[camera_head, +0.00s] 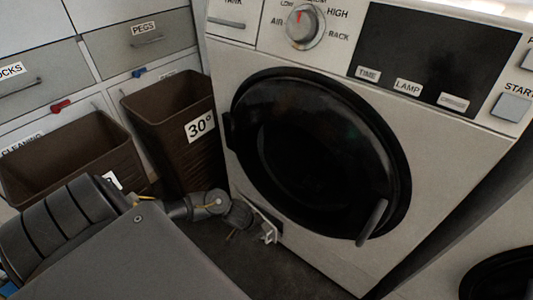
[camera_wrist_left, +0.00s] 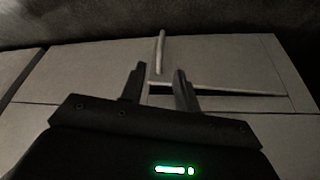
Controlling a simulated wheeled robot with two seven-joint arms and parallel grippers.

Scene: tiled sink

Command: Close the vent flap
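The vent flap is a pale panel (camera_wrist_left: 228,60) in the left wrist view. A dark wedge-shaped gap along its near edge shows it standing slightly ajar. A thin pale upright bar (camera_wrist_left: 161,52) stands at its left part. My left gripper (camera_wrist_left: 156,82) is open, its two dark fingers apart, with the bar showing beyond and between them. I cannot tell whether a finger touches the flap. In the head view my left gripper (camera_head: 265,236) is low at the dryer's (camera_head: 300,235) bottom left corner, where the flap is mostly hidden. My right gripper is out of view.
The dryer's round black door (camera_head: 310,145) is shut, its handle (camera_head: 372,222) at lower right. A brown bin labelled 30° (camera_head: 178,135) and another brown bin (camera_head: 75,160) stand left of it. Drawers (camera_head: 140,42) are behind. Another machine (camera_head: 450,278) is at lower right.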

